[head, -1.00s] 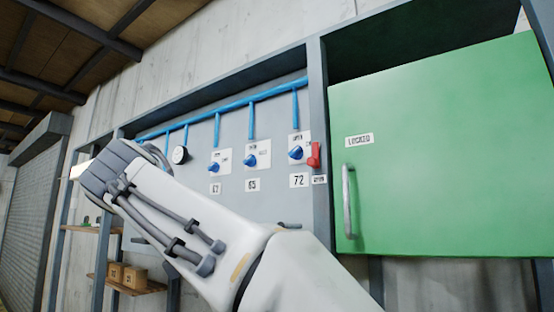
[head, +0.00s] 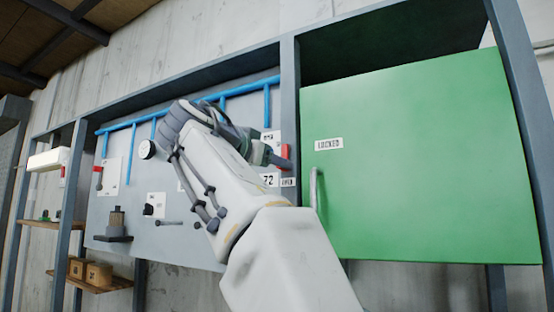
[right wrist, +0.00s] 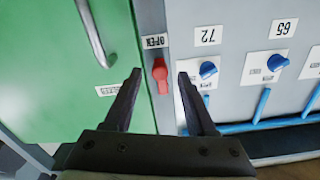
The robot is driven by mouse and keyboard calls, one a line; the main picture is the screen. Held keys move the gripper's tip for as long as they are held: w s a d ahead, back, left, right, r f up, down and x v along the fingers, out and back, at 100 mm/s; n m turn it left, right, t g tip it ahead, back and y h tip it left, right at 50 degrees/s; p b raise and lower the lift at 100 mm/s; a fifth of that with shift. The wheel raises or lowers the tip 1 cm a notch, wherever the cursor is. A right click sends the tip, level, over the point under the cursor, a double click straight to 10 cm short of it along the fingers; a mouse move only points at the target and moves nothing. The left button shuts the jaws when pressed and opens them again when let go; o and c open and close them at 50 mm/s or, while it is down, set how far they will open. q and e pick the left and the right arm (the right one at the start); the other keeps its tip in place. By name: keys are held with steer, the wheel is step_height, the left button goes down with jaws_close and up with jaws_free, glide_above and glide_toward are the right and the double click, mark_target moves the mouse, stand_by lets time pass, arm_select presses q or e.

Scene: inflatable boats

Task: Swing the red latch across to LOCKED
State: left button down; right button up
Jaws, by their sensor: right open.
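The red latch (head: 285,153) is on the grey post left of the green door (head: 420,160), upright, just above the OPEN label (head: 288,182). The LOCKED label (head: 328,144) is on the door. My right gripper (head: 276,158) is beside the latch in the head view, partly hidden by my arm. In the right wrist view, which is upside down, my right gripper (right wrist: 160,77) is open, with the red latch (right wrist: 160,74) showing between its fingertips. I cannot tell whether a finger touches it. My left gripper is not in view.
The door's metal handle (head: 316,190) stands out right of the latch. Left of the post is a grey panel with blue knobs (right wrist: 207,69), blue pipes (head: 232,93) and a gauge (head: 147,149). Boxes (head: 98,274) sit on a shelf at the far left.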

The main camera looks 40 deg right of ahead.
steer(key=shift+x, duration=0.95)
jaws_close()
steer(key=shift+s, duration=0.1)
steer(key=n, duration=0.2)
steer(key=s+r+n, duration=0.1)
steer(key=n, duration=0.2)
steer(key=s+d+n+p, duration=0.1)
steer(key=n, duration=0.2)
steer(key=shift+s+r, duration=0.15)
steer(key=shift+s, duration=0.1)
steer(key=n, duration=0.1)
steer(key=r+n+p, duration=0.1)
steer(key=n, duration=0.1)
steer(key=s+n+p, duration=0.1)
steer(key=n, duration=0.1)
steer(key=shift+d+r, duration=0.25)
steer(key=shift+r, duration=0.15)
steer(key=shift+s+r+n+p, duration=0.1)
steer(key=shift+r+n+p, duration=0.2)
steer(key=shift+n, duration=0.5)
steer(key=shift+r+n+p, duration=0.15)
steer(key=shift+n+p, duration=0.3)
steer(key=shift+n, duration=0.35)
steer(key=shift+s+r+n+p, duration=0.1)
steer(key=shift+r+n+p, duration=0.2)
steer(key=shift+n, duration=0.5)
